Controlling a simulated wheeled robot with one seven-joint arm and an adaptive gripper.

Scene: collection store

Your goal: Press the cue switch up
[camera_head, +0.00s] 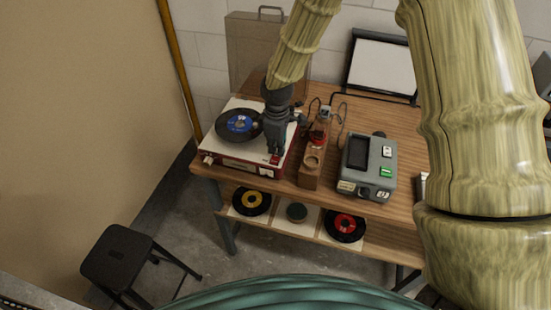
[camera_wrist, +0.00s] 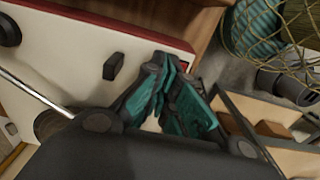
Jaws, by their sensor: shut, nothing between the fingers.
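The record player (camera_head: 225,151), with a cream top and red front, stands at the left of the wooden table. A blue-labelled record (camera_head: 239,124) lies on it. In the wrist view, a small black upright block (camera_wrist: 113,66) stands on the cream deck (camera_wrist: 75,50); it may be the cue switch, but I cannot tell. My gripper (camera_head: 275,155) is over the player's right front corner and hides part of the deck. In the wrist view my gripper (camera_wrist: 178,118) is shut and empty, its teal-padded fingers together, apart from the black block. Contact with the deck is unclear.
A silver rod (camera_wrist: 35,92) crosses the deck in the wrist view. A wooden stand (camera_head: 312,160) with a small device is just right of the player. A grey box (camera_head: 367,167) with a green button stands further right. A black stool (camera_head: 116,257) is on the floor.

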